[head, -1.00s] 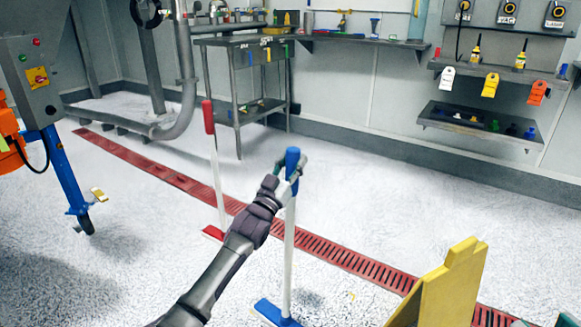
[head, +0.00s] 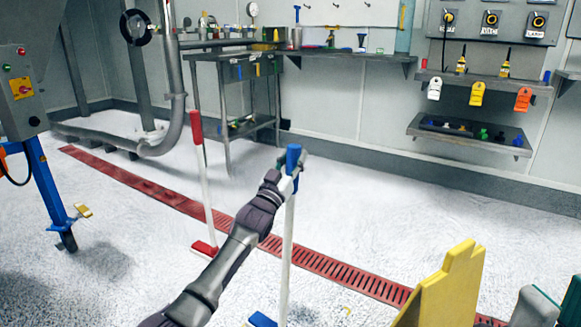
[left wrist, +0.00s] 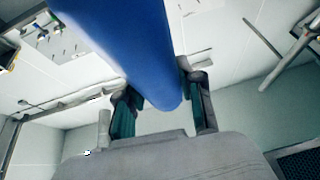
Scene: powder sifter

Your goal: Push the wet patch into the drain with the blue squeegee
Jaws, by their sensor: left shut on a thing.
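The blue squeegee has a blue grip (head: 293,158), a white pole (head: 287,255) and a blue head (head: 262,320) low in the head view, partly cut by the bottom edge. My left gripper (head: 290,172) is shut around the blue grip near its top; the grip also fills the upper middle of the left wrist view (left wrist: 140,50), between the fingers. The pole stands nearly upright. The drain (head: 330,268) is a long red slotted channel running diagonally across the floor behind the pole. I cannot clearly pick out the wet patch on the speckled pale floor.
A red squeegee (head: 205,200) stands beside the drain, left of my arm. A blue machine leg (head: 48,190) is at left. Floor beyond the drain is open.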

